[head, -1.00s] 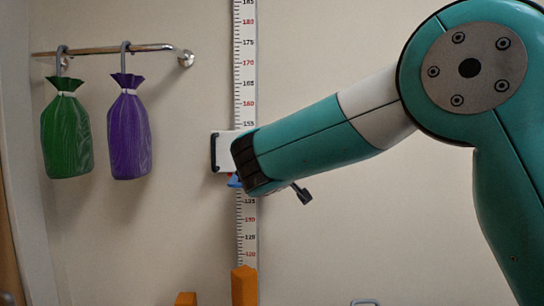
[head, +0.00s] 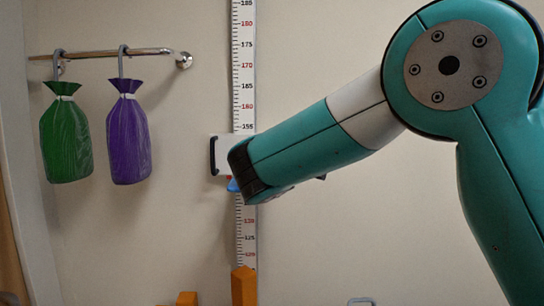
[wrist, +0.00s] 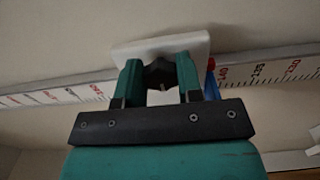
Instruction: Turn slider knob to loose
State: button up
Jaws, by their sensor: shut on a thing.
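A white slider plate (head: 224,146) with a dark handle on its left edge sits on the wall height ruler (head: 244,60). In the wrist view the slider plate (wrist: 150,47) lies just beyond my gripper (wrist: 161,71). A dark lobed knob (wrist: 158,74) on the plate is between the two green fingers, which are shut on it. A blue and red piece (wrist: 212,82) sits at the slider's edge beside the right finger. In the head view my wrist covers the knob and the fingers.
A green bag (head: 66,140) and a purple bag (head: 128,138) hang from a metal wall rail (head: 110,53) at the left. An orange block (head: 244,286) stands below the ruler, with another orange piece (head: 187,298) to its left. The wall right of the ruler is largely bare.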

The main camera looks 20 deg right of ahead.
dwell(0.4)
jog(key=o, duration=0.9)
jog(key=shift+s, duration=0.1)
jog(key=b+v, duration=0.8)
jog(key=v, duration=0.9)
jog(key=shift+s+r, duration=0.1)
